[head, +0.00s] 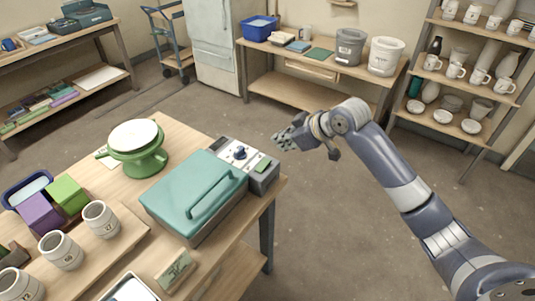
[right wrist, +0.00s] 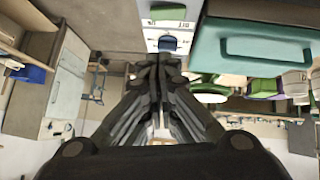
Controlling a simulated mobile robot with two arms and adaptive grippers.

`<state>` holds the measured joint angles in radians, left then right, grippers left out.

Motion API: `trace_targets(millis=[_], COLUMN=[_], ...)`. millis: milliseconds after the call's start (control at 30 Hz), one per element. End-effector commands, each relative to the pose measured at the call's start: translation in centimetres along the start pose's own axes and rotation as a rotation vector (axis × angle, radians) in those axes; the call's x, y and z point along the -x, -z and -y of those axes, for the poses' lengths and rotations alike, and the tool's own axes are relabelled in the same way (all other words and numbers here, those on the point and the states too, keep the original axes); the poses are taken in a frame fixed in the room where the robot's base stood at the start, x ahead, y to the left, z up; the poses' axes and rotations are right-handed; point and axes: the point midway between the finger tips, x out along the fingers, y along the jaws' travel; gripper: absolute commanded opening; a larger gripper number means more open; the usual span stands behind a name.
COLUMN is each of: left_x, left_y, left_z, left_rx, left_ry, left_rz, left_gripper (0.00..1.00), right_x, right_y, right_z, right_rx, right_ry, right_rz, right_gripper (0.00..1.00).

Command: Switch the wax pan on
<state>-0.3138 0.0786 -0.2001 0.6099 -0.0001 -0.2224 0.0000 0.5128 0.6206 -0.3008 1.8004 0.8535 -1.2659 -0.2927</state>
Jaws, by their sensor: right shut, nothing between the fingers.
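The wax pan (head: 172,194) is a grey box with a teal lid and a long handle, standing on the near wooden table. The lid is down. Its control panel (head: 234,149) on the right end carries a blue knob (head: 239,153) and a green switch (head: 263,166). My right gripper (head: 281,139) is shut and empty, just beyond the panel's right end. In the right wrist view the shut fingertips (right wrist: 159,58) point toward the panel (right wrist: 172,27), with the blue knob (right wrist: 168,43) and green switch (right wrist: 167,13) showing. Touching cannot be told. My left gripper is out of view.
A green turntable (head: 138,158) with a white top stands behind the pan. Several mugs (head: 101,219) stand on a board at left. A small patterned block (head: 175,270) lies in front. The floor right of the table is clear.

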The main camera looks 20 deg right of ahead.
Motion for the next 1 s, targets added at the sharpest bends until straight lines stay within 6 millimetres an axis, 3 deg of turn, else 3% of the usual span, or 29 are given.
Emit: trace_targets(millis=[267, 500, 633, 1000], left_x=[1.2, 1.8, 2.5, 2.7], left_y=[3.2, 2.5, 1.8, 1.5], left_z=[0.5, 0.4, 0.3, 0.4], left_rx=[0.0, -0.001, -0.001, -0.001], left_ry=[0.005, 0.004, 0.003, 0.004], left_rz=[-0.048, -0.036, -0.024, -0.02], left_gripper=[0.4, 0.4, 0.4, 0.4], right_x=[-4.8, -8.5, -9.9, -11.3], right_y=[0.2, 0.1, -1.5, -2.8], right_z=[0.1, 0.1, 0.1, 0.0], right_rx=[-0.003, -0.002, -0.004, 0.0], right_ry=[0.002, 0.002, 0.001, -0.001], right_rz=[0.001, 0.001, 0.005, 0.0], right_gripper=[0.0, 0.0, 0.0, 0.0])
